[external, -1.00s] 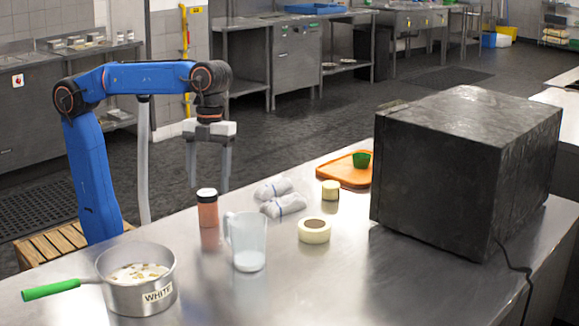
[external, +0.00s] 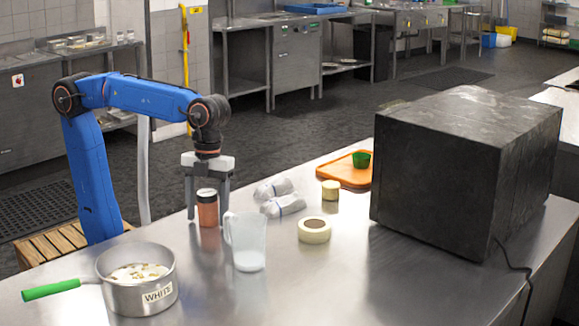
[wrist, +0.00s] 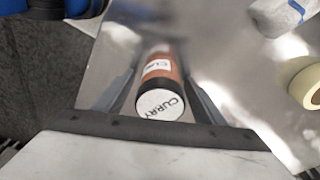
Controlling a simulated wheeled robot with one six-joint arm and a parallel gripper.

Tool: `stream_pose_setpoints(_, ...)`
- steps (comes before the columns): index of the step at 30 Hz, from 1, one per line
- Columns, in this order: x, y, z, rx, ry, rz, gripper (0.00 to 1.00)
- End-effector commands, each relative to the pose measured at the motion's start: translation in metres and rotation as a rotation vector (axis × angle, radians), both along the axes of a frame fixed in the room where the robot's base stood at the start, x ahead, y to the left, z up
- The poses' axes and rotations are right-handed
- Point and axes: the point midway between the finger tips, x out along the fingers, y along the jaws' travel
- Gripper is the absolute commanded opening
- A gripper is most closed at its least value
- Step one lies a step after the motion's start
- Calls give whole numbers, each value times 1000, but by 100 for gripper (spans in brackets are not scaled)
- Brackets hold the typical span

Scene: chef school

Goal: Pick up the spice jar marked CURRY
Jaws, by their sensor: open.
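The CURRY spice jar (external: 207,212) stands upright on the steel counter, with an orange-red body and a dark cap band. In the wrist view the jar (wrist: 160,84) shows its white lid lettered CURRY and a label on its side. My gripper (external: 207,215) is open and lowered at the jar, with one finger to each side of it in the external view. In the wrist view the jar lies between the two fingers. I cannot tell whether either finger touches it.
A clear measuring jug (external: 247,243) stands close at the jar's right. A pot (external: 140,295) is in front left. Wrapped bundles (external: 284,204), a tape roll (external: 314,231), an orange tray (external: 338,171) and a big black box (external: 460,180) are to the right.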

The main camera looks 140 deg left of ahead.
Motion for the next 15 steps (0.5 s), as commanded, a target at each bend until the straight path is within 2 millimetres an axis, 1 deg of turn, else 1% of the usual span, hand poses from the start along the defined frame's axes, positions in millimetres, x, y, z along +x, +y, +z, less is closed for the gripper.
stream_pose_setpoints(2, 0, 0, 0, 0, 0, 0, 64)
stream_pose_setpoints(3, 0, 0, 0, 0, 0, 0, 59)
stream_pose_setpoints(8, 0, 0, 0, 0, 0, 0, 21)
stream_pose_setpoints(9, 0, 0, 0, 0, 0, 0, 17)
stream_pose_setpoints(15, 0, 0, 1, 0, -1, 0, 18)
